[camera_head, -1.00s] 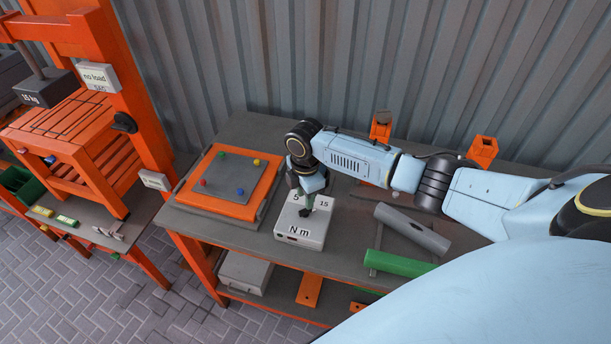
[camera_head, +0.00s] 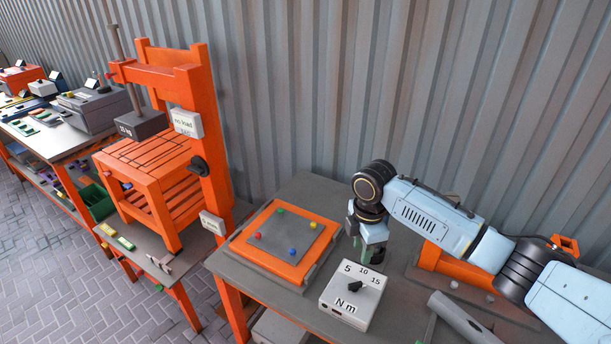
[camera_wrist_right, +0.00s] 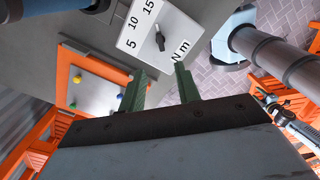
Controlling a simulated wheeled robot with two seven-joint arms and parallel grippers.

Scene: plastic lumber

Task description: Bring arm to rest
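My right arm (camera_head: 430,212) reaches in from the right in the head view. Its gripper (camera_head: 368,258) hangs just behind and above the white torque box, apart from its dial. In the right wrist view the two green fingers of the right gripper (camera_wrist_right: 162,88) stand apart with nothing between them. The torque box (camera_head: 352,296) is marked 5, 10, 15 and N m, and has a black dial (camera_head: 356,287). The box also shows beyond the fingers in the wrist view (camera_wrist_right: 180,22). My left gripper is in neither view.
An orange-framed plate (camera_head: 285,240) with coloured pegs lies left of the box on the grey table. A grey tube (camera_head: 462,318) lies right of it. An orange press frame (camera_head: 215,140) with a weight (camera_head: 142,125) stands further left. A corrugated wall closes off the back.

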